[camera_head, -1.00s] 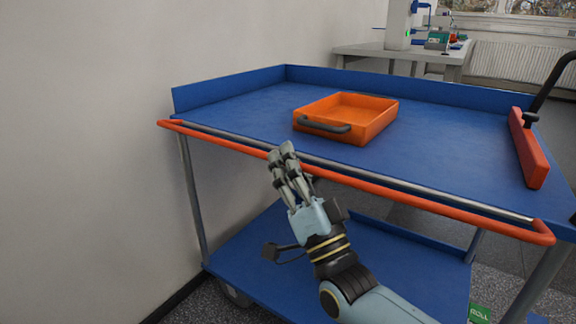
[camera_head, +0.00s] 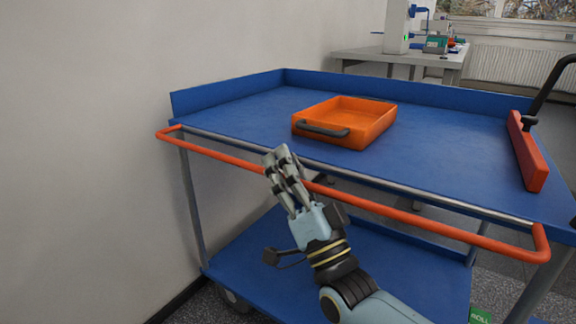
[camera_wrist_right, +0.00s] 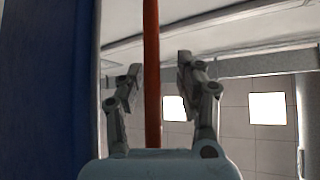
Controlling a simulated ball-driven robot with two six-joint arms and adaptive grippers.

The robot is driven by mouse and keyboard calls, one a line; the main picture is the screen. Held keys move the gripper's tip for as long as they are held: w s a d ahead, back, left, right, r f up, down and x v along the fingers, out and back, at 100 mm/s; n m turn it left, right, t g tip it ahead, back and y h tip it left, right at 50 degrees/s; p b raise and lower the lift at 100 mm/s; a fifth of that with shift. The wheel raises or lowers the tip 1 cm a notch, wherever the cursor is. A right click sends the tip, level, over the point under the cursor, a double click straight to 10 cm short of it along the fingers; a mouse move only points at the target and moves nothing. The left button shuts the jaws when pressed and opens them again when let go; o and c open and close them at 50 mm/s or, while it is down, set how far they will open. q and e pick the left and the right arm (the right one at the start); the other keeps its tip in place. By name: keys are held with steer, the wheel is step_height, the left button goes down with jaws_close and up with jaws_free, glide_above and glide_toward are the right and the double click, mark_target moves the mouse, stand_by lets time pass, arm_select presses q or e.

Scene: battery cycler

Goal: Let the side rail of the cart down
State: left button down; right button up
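The side rail (camera_head: 215,153) is an orange-red bar along the near long side of the blue cart (camera_head: 230,108). It stands out from the tabletop edge and sits a little below it, with a bent arm at each end. My right gripper (camera_head: 276,157) reaches up from below at the rail, left of its middle. In the right wrist view the rail (camera_wrist_right: 152,45) runs between the two spread fingers (camera_wrist_right: 158,72), with gaps visible beside it. The gripper looks open around the rail. My left gripper is out of view.
An orange tray (camera_head: 368,130) with a dark handle sits on the tabletop. A red block (camera_head: 528,152) lies at the right edge beside a black push handle (camera_head: 553,82). A wall is close on the left. A lower blue shelf (camera_head: 240,250) is under the rail.

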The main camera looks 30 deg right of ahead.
steer(key=v, duration=1.2)
